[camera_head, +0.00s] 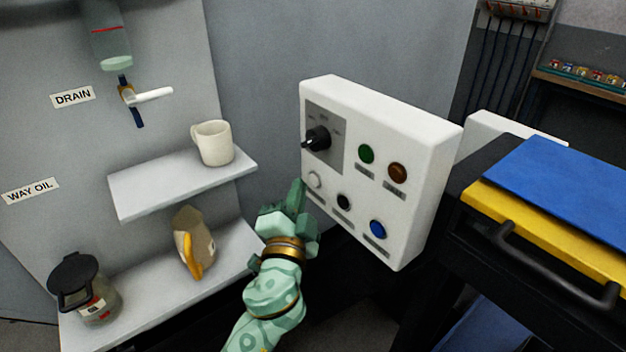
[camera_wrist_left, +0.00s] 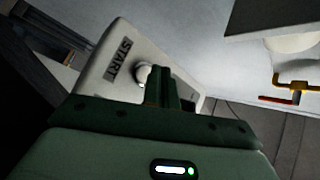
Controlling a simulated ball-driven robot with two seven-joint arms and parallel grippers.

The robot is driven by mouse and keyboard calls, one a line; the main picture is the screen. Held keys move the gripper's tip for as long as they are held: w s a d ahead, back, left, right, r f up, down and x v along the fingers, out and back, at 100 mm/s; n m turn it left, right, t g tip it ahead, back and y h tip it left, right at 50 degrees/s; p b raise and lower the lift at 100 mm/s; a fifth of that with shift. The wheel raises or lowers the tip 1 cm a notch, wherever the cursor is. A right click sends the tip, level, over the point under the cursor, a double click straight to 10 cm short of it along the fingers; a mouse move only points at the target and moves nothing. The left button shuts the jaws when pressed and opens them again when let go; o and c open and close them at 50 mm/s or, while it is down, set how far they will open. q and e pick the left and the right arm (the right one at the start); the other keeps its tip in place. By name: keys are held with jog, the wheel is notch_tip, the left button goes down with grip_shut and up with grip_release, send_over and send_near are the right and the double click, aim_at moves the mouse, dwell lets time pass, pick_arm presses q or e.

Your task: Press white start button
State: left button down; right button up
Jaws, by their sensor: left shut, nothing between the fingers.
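The white start button (camera_head: 315,180) is at the lower left of a white control box (camera_head: 430,165). In the left wrist view the white button (camera_wrist_left: 143,74) sits beside a label reading START (camera_wrist_left: 119,60). My left gripper (camera_head: 300,190) is shut and empty, its fingertips just left of and slightly below the button in the head view. In the left wrist view the shut fingers (camera_wrist_left: 162,82) overlap the button's right edge; I cannot tell whether they touch it. My right gripper does not show.
The box also carries a black rotary knob (camera_head: 317,139), a green button (camera_head: 366,154), a brown-orange button (camera_head: 397,173), a black button (camera_head: 344,202) and a blue button (camera_head: 378,229). A shelf (camera_head: 135,205) with a mug (camera_head: 213,143) stands left; a black-and-yellow cart (camera_head: 520,225) stands right.

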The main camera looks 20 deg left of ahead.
pick_arm(q)
jog(key=shift+w+d, duration=0.1)
jog(key=shift+w+d, duration=0.15)
jog(key=shift+w, duration=0.1)
